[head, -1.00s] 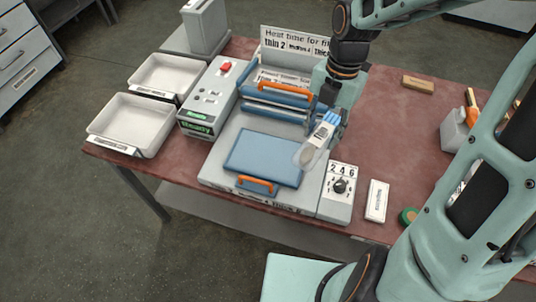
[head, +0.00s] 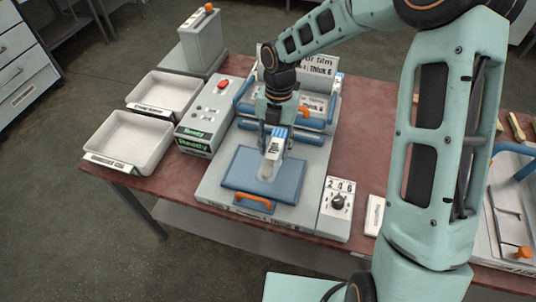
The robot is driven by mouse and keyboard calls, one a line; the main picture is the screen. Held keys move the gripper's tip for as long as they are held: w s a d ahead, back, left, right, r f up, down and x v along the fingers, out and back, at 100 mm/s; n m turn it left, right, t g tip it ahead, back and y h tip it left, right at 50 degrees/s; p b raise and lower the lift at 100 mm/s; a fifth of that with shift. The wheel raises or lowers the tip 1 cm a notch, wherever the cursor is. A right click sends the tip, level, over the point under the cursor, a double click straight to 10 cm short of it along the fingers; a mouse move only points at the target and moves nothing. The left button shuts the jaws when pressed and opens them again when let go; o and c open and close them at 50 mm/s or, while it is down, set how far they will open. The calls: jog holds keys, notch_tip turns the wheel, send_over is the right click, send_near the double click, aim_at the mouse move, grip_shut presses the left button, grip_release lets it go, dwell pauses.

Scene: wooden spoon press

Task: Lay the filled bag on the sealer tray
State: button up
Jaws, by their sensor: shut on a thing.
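My gripper (head: 277,131) is shut on the top of the filled bag (head: 270,158), a small clear bag with a white and blue upper part. The bag hangs over the rear middle of the blue sealer tray (head: 241,178). I cannot tell whether its lower end touches the tray. The tray has an orange handle (head: 253,203) at its front. The sealer's raised blue bar with an orange handle (head: 305,120) is just behind and right of my gripper. My wrist hides part of the sealer's back.
A control box (head: 207,116) with a red button and a green "Ready" display stands left of the sealer. Two white trays, one in front (head: 128,141) and one behind (head: 166,92), are further left. A dial box (head: 337,209) stands at the right.

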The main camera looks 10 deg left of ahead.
aim_at(268, 145)
jog(key=shift+w+a+f, duration=0.25)
jog(key=shift+a+f, duration=0.2)
jog(key=shift+f, duration=0.15)
jog(key=shift+w+a+f, duration=0.2)
jog(key=shift+a+f, duration=0.25)
jog(key=shift+f, duration=0.15)
jog(key=shift+a+f, duration=0.1)
jog(key=shift+f, duration=0.25)
jog(key=shift+f+p, duration=0.4)
jog(key=shift+f, duration=1)
jog(key=o, duration=1)
jog(key=r, duration=0.4)
jog(key=w+r, duration=0.1)
jog(key=r, duration=0.3)
jog(key=r+b, duration=0.1)
jog(key=r, duration=0.3)
jog(key=shift+w+r, duration=0.1)
jog(key=shift+w, duration=0.2)
